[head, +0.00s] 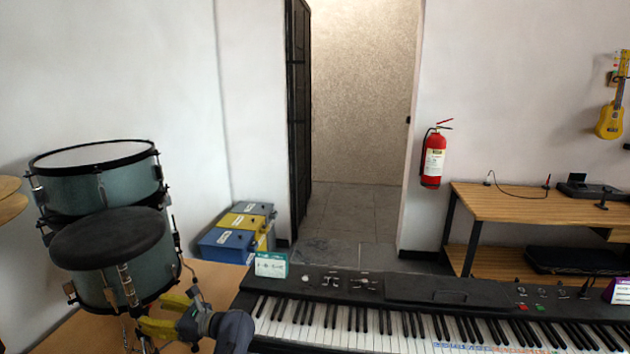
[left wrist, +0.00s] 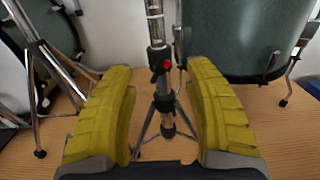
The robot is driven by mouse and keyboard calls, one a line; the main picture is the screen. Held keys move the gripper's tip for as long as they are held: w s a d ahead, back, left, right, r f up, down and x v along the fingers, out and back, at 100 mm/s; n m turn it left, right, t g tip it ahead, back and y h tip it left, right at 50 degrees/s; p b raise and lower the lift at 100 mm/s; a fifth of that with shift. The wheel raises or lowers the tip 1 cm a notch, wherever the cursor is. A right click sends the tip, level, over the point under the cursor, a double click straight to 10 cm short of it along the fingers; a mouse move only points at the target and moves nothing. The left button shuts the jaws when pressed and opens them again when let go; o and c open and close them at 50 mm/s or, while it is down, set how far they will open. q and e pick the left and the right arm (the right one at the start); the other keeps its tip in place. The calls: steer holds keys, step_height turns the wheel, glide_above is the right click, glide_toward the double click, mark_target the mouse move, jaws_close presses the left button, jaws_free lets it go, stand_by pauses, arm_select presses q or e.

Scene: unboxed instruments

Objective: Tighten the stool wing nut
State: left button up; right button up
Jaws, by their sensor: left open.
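The drum stool has a round black seat (head: 108,238) in front of the grey-green drums. Its upright metal post (left wrist: 155,28) and splayed tripod legs show in the left wrist view. A small red-tipped part (left wrist: 167,65) sits on a dark collar of the post; I cannot tell if it is the wing nut. My left gripper (head: 163,312) is below and right of the seat. In the left wrist view its yellow fingers (left wrist: 162,80) are wide apart, with the post between them in the picture and nothing held. My right gripper is in neither view.
A grey-green drum (left wrist: 237,40) stands close on the right in the left wrist view. The keyboard (head: 420,310) fills the front right. Blue and yellow boxes (head: 240,225) lie behind on the floor. A wooden bench (head: 515,205) stands at the right.

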arm_select(q)
steer(key=shift+o, duration=0.6)
steer(key=shift+s+d, duration=0.15)
steer(key=shift+d, duration=0.85)
steer(key=shift+s+d, duration=0.2)
steer(key=shift+d, duration=0.75)
steer(key=shift+s+d, duration=0.15)
steer(key=shift+d, duration=0.85)
